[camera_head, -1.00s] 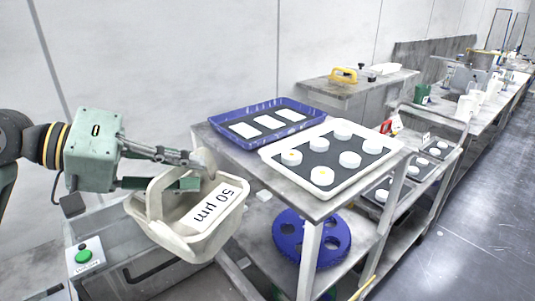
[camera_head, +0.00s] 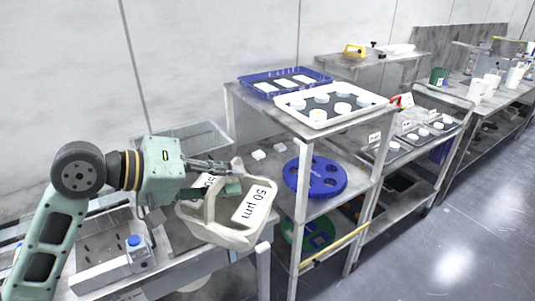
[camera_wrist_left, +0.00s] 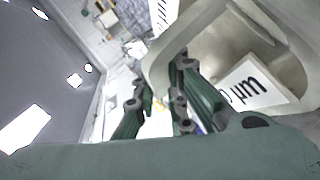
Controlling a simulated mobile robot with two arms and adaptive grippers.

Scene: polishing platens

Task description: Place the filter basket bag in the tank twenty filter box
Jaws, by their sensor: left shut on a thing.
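The filter basket bag (camera_head: 205,224) is a cream, open-topped basket with a handle and a "50 µm" label. It hangs tilted from my left gripper (camera_head: 232,170), which is shut on its rim or handle; the exact grip point is hard to tell. In the left wrist view the bag (camera_wrist_left: 205,45) fills the upper right, next to the gripper fingers (camera_wrist_left: 165,105). No box in view is readable as the tank twenty filter box. A grey tank top (camera_head: 100,238) with a blue button lies below and left of the bag. My right gripper is not in view.
A clear-walled tank (camera_head: 190,136) stands behind my left arm. To the right, a metal cart holds a blue tray (camera_head: 262,91), a white tray (camera_head: 300,118) with white pucks, and a blue disc (camera_head: 315,177) lower down. Open floor (camera_head: 450,245) lies at right.

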